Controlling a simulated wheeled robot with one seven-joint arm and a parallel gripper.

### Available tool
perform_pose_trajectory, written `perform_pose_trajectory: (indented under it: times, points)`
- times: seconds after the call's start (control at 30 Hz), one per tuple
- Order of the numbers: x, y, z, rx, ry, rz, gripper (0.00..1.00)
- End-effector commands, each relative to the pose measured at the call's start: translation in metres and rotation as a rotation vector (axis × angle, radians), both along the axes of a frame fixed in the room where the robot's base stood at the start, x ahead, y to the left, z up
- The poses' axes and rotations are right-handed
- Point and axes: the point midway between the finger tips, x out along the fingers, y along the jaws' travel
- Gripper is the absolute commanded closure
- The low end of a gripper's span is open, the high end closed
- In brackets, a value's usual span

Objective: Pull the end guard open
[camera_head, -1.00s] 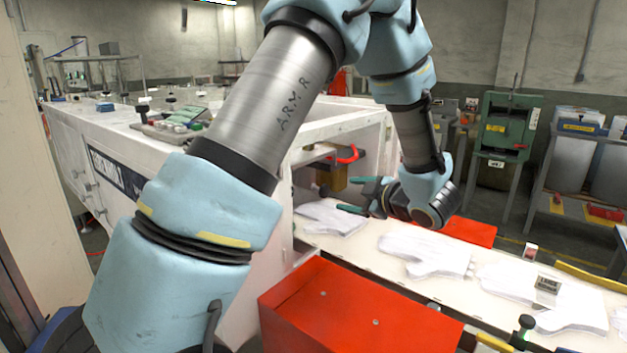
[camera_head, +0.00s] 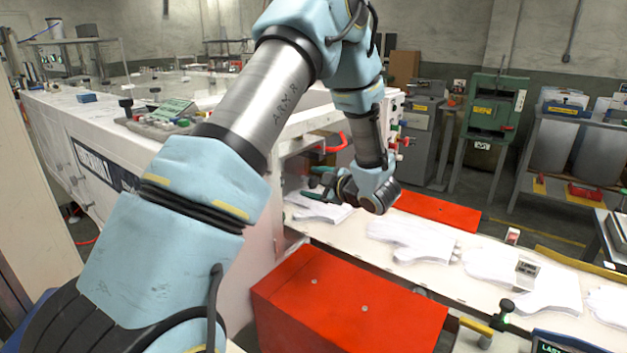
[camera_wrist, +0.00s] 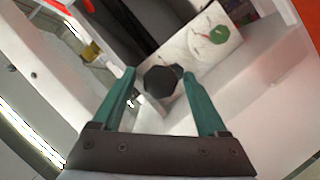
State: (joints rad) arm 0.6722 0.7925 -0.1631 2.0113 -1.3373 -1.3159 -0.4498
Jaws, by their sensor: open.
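The white machine (camera_head: 250,262) stands at left, with an open bay in its end above the conveyor belt. I cannot make out the end guard as a separate panel; my arm covers part of that end. My gripper (camera_head: 313,182) is open and empty at the bay mouth, just above the gloves. In the wrist view its two green fingers (camera_wrist: 158,73) point at a dark, many-sided knob (camera_wrist: 160,84). The knob appears between the fingertips; I cannot tell whether they touch it.
White gloves (camera_head: 412,240) lie flat along the pale belt, close under my gripper. A red box-shaped cover (camera_head: 345,305) stands in front of the belt and a red panel (camera_head: 437,208) behind it. A red curved hose or handle (camera_head: 337,143) is in the bay.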

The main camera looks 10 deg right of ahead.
Motion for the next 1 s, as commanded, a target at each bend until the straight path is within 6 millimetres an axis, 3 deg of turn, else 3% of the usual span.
perform_pose_trajectory:
  times: [0.23,0.9,1.0]
  points:
    - [0.0005,0.0002,-0.0004,0.0,0.0,0.0,0.25]
    - [0.0,0.0003,-0.0005,0.001,0.001,0.0,1.0]
    - [0.0,0.0003,-0.0005,0.001,0.001,0.0,1.0]
